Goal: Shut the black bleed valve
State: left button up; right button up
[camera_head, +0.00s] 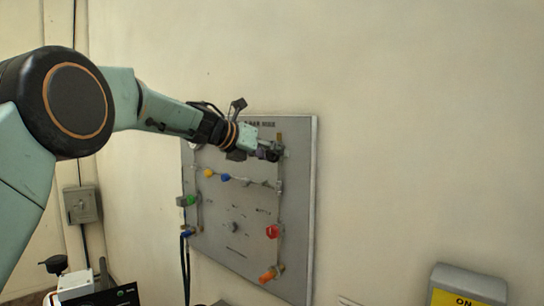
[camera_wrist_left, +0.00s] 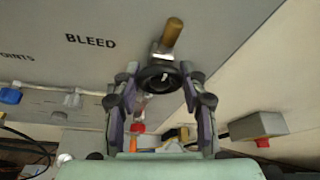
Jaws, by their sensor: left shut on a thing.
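The black bleed valve (camera_wrist_left: 158,78) is a round black knob beside the printed word BLEED in the left wrist view. A brass fitting (camera_wrist_left: 172,32) stands just above it. My left gripper (camera_wrist_left: 160,90) has its two fingers on either side of the knob and is shut on it. In the head view my left gripper (camera_head: 272,151) is at the upper right of the grey panel (camera_head: 215,260) and hides the knob. How far the valve is turned cannot be told. My right gripper is not in view.
A grey box (camera_head: 468,287) is at the lower right. The wall right of the panel is bare.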

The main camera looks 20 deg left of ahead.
pick_arm(q)
jog(key=shift+f, duration=0.35)
jog(key=o, duration=1.2)
jog(key=shift+s+r, duration=0.1)
jog(key=shift+r, duration=0.15)
jog(key=shift+c, duration=0.2)
jog(key=v, duration=1.1)
jog(key=shift+s+a, duration=0.2)
jog(key=shift+s, duration=0.15)
jog(key=shift+s+r, duration=0.1)
jog(key=shift+r, duration=0.05)
